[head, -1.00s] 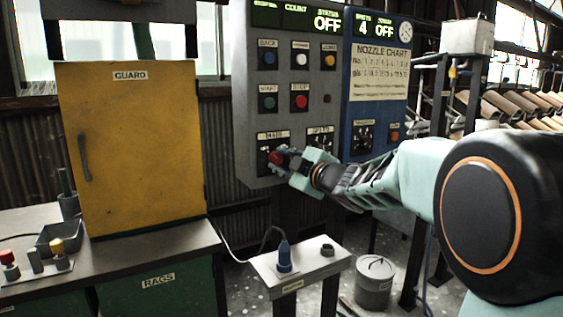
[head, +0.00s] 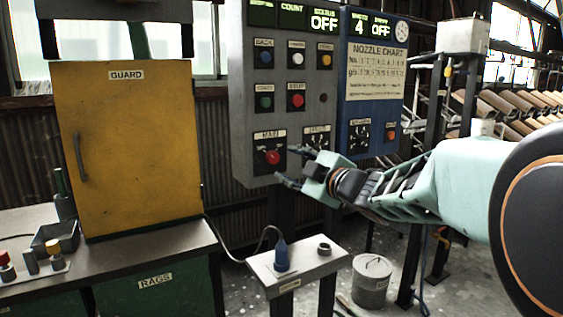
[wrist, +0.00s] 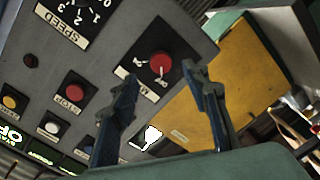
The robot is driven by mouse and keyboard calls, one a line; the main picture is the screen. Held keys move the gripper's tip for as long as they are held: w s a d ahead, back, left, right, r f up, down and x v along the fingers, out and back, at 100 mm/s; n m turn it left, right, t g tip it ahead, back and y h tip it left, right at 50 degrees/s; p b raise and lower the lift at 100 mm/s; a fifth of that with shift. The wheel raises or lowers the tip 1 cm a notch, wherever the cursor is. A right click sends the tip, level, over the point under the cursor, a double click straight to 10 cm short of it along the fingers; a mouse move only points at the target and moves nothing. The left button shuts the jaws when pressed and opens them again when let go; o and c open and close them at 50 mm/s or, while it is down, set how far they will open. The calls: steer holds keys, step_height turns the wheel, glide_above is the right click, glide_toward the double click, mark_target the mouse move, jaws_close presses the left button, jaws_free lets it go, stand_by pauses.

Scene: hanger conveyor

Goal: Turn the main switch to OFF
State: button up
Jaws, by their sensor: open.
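The main switch (head: 272,157) is a red round knob on a black plate, low on the left of the grey control panel (head: 305,110). In the wrist view the red knob (wrist: 161,64) sits ahead of my fingertips, with a pale pointer mark on it. My gripper (head: 284,164) is open and empty, just to the right of the knob and apart from it. In the wrist view its two dark fingers (wrist: 160,80) stand wide with the knob between and beyond them. The small lettering around the knob is too blurred to read.
A speed dial (head: 316,142) sits right of the main switch, partly behind my gripper. Several coloured buttons lie above. A blue panel (head: 368,90) adjoins on the right. The yellow guard door (head: 128,150) stands left.

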steer(key=v, duration=0.5)
steer(key=shift+s+d, duration=0.25)
steer(key=shift+s, duration=0.1)
steer(key=shift+f, duration=0.1)
